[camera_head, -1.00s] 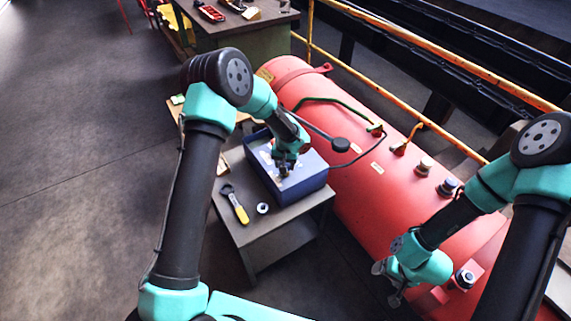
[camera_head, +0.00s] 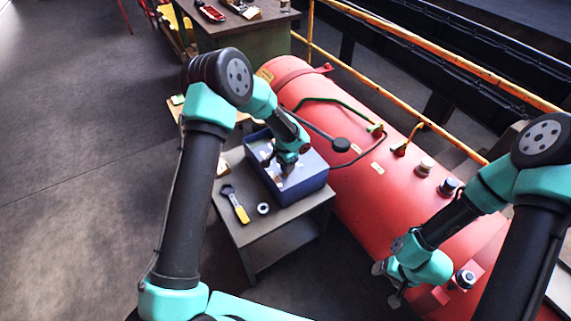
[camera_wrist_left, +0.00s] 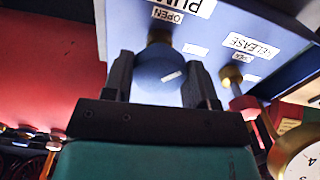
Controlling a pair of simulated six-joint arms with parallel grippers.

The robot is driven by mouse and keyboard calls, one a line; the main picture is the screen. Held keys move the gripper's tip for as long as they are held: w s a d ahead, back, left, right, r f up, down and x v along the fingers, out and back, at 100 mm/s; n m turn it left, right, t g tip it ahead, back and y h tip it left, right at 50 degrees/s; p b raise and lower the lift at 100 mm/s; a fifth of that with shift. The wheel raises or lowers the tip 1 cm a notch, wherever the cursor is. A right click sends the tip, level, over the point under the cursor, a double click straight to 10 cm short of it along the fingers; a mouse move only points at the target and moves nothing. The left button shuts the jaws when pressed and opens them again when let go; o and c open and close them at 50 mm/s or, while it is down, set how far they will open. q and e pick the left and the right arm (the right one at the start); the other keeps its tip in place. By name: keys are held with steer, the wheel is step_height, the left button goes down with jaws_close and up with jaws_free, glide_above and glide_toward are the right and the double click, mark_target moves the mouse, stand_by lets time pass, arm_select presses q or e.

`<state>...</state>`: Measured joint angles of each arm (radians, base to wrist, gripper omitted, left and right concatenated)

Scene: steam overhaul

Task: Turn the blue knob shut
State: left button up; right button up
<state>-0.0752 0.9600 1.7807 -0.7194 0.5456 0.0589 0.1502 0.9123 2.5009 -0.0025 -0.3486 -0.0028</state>
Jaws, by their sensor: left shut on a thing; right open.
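My left gripper (camera_wrist_left: 163,72) is shut on the knob, one dark finger on each side. In the head view the left gripper (camera_head: 285,168) reaches down into the dark blue box (camera_head: 310,186), and the knob is hidden there. My right gripper (camera_head: 386,283) is open and empty beside the red tank.
A brass valve with a red tip (camera_wrist_left: 240,95) and a dial gauge (camera_wrist_left: 298,158) stand close to the right finger. The box rests on a small table (camera_head: 265,232) with a yellow-handled tool (camera_head: 236,205) and a ring (camera_head: 263,208). The red tank (camera_head: 345,195) lies to the right.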

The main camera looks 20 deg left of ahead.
arm_select(q)
steer(key=m, duration=0.5)
steer(key=shift+m, duration=0.3)
steer(key=shift+w+m, duration=0.1)
steer(key=shift+m, duration=2.1)
steer(key=o, duration=0.9)
step_height(320, 180, up, 18)
steer(key=shift+f, duration=0.25)
